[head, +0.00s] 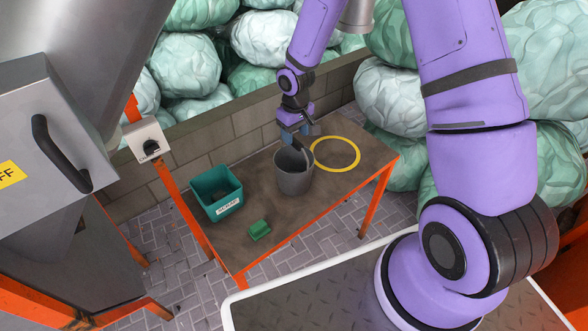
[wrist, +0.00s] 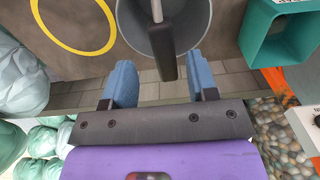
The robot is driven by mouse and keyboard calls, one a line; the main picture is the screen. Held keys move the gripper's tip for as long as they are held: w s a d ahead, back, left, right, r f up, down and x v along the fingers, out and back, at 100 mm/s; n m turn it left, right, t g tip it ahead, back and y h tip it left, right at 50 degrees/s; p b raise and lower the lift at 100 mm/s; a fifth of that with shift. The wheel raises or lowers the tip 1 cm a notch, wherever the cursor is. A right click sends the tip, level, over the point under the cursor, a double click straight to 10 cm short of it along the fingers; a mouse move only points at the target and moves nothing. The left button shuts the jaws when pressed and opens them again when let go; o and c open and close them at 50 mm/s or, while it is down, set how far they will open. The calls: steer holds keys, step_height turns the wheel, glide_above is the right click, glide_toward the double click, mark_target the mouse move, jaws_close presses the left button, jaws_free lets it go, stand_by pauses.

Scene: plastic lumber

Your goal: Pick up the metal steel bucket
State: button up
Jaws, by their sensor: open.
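In the wrist view I look down into the bucket (wrist: 190,22). Its handle, with a dark grip (wrist: 166,55), reaches across the opening toward my gripper. My gripper (head: 292,132) is just above the bucket's far side. In the wrist view its blue fingers are apart and empty (wrist: 160,75), one on each side of the line of the dark grip.
A yellow ring (head: 335,139) is marked on the table right of the bucket. A teal bin (head: 217,190) and a small green block (head: 259,230) are to the left. A block wall (head: 225,132) runs behind the table. A control box (head: 147,140) stands at left.

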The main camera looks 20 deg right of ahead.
steer(key=shift+s+a+f, duration=0.1)
steer(key=shift+a+f, duration=0.05)
steer(key=shift+f, duration=1.15)
steer(key=shift+a+f, duration=0.1)
steer(key=shift+f, duration=1.2)
jaws_close()
